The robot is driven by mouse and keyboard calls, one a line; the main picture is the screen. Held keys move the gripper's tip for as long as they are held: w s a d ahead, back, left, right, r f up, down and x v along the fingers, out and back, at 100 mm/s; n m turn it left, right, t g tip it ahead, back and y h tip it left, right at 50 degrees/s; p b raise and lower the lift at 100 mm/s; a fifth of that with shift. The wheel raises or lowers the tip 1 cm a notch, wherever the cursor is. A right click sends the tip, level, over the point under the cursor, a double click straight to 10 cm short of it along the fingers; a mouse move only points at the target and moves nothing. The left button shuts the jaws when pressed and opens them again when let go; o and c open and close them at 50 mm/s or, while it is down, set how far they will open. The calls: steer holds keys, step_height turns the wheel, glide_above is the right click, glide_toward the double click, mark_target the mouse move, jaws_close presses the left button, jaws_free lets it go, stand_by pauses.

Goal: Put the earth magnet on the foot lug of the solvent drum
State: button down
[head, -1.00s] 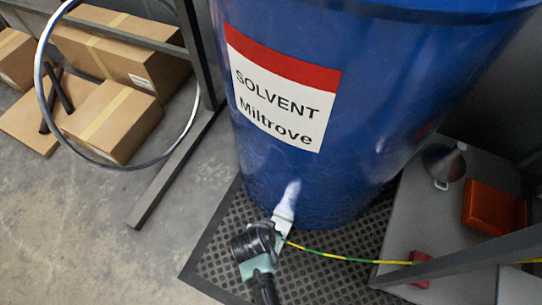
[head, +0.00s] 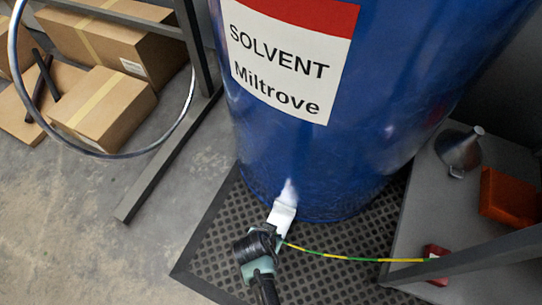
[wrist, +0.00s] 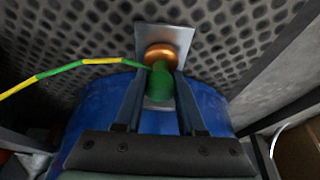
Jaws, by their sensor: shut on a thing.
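The blue solvent drum (head: 330,160) stands on a dark perforated mat. Its foot lug (head: 281,217), a pale metal plate, sticks out at the drum's lower front. It also shows in the wrist view as a silver plate (wrist: 180,38). My gripper (wrist: 159,74) is shut on the earth magnet (wrist: 159,84), a green body with a copper-coloured end and a yellow-green cable. The copper end lies over the lug plate in the wrist view; I cannot tell whether they touch. In the head view my gripper (head: 266,240) is beside the lug and mostly hides the magnet.
The yellow-green cable (head: 345,257) runs right to a red block (head: 436,262) by a grey bar. A funnel (head: 459,150) and orange box (head: 508,198) sit on the grey surface at right. Cardboard boxes (head: 105,108) and a metal frame stand left. The floor at lower left is clear.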

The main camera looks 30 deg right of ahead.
steer(key=shift+f, duration=0.2)
steer(key=c, duration=0.5)
jaws_free()
steer(key=p+v, duration=0.8)
steer(key=v, duration=0.4)
steer(key=shift+p, duration=0.3)
steer(key=shift+a+r, duration=0.1)
